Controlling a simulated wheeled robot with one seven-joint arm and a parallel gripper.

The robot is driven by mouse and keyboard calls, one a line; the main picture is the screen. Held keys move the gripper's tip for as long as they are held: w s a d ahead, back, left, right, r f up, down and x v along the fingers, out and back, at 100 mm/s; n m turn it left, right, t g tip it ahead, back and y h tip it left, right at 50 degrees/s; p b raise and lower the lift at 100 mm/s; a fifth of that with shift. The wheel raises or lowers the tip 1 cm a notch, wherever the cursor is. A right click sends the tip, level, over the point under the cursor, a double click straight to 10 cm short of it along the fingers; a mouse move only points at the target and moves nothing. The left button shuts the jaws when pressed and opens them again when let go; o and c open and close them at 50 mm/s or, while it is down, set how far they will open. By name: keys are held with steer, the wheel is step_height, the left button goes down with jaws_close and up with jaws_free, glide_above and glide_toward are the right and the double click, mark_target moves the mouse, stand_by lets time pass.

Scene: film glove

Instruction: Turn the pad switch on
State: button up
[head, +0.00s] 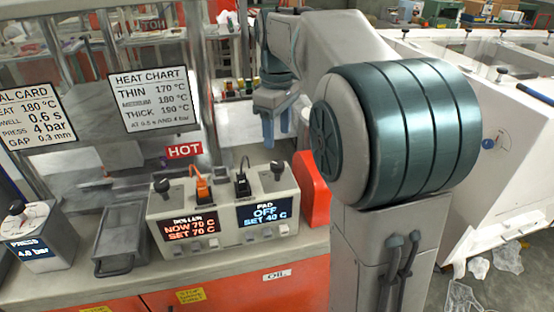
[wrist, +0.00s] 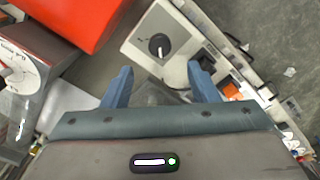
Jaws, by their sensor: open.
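The grey control box (head: 222,234) stands on the bench in the head view. Its right display (head: 264,211) reads PAD, OFF, SET 40 C. The black pad switch (head: 242,184) stands on the box top behind that display. The left display (head: 190,227) reads NOW 70 C, SET 70 C, with an orange switch (head: 202,188) behind it. My gripper (head: 275,130) is open and empty, pointing down above and behind the box's right end.
A black knob (head: 276,169) stands right of the pad switch, and another (head: 162,187) at the box's left end. A red housing (head: 313,188) is close on the right. A grey tray (head: 117,249) and a press gauge box (head: 40,238) stand left.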

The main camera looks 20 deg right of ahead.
mark_target(278, 164)
step_height(278, 164, down, 8)
steer(key=shift+f, duration=0.25)
steer(key=c, duration=1)
